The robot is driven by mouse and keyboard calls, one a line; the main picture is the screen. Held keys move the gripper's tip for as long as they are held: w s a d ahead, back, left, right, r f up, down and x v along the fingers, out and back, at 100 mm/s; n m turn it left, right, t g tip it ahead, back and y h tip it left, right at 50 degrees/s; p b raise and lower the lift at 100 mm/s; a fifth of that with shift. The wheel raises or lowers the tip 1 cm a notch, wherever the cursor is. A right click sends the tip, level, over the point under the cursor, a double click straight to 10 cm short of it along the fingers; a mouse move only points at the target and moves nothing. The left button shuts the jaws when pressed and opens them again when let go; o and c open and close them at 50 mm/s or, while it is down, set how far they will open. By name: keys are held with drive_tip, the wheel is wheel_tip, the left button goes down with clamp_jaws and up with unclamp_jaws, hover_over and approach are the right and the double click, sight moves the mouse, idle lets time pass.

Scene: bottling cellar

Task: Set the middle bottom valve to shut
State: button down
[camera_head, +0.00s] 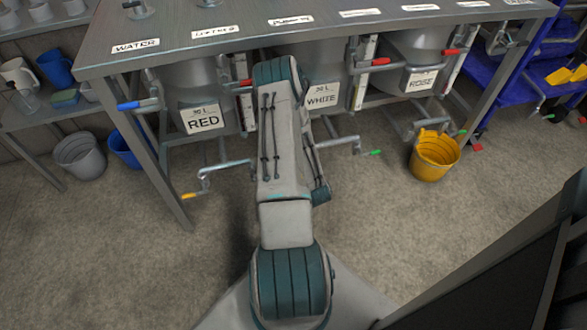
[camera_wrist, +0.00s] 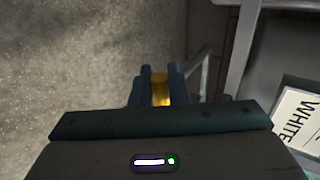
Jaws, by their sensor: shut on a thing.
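The steel tank labelled WHITE (camera_head: 322,95) stands in the middle under the bench, between the tanks labelled RED (camera_head: 202,118) and ROSE (camera_head: 421,82). My gripper (camera_wrist: 159,88) is shut on a yellow handle grip (camera_wrist: 161,91), which shows between its fingers in the wrist view. A metal bar (camera_wrist: 199,70) slants up and right beside the fingers. The WHITE label (camera_wrist: 295,118) is at the right of that view. In the head view my arm hides the gripper and the held handle. A green-tipped handle (camera_head: 375,152) sticks out to the right below the WHITE tank.
An orange-tipped handle (camera_head: 188,196) sticks out left below the RED tank. Red-tipped levers (camera_head: 379,62) sit higher up. A yellow bucket (camera_head: 434,157) stands right, grey (camera_head: 80,157) and blue (camera_head: 124,150) buckets left. The bench leg (camera_head: 150,160) is left. The front floor is mostly clear.

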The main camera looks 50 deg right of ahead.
drive_tip(key=shift+s+d+f, duration=0.1)
drive_tip(key=shift+s, duration=0.1)
drive_tip(key=c, duration=1.5)
unclamp_jaws()
drive_tip(key=shift+o, duration=0.2)
drive_tip(key=shift+w, duration=0.15)
drive_tip(key=p+v, duration=0.3)
drive_tip(key=v, duration=1.1)
drive_tip(key=shift+p, duration=0.4)
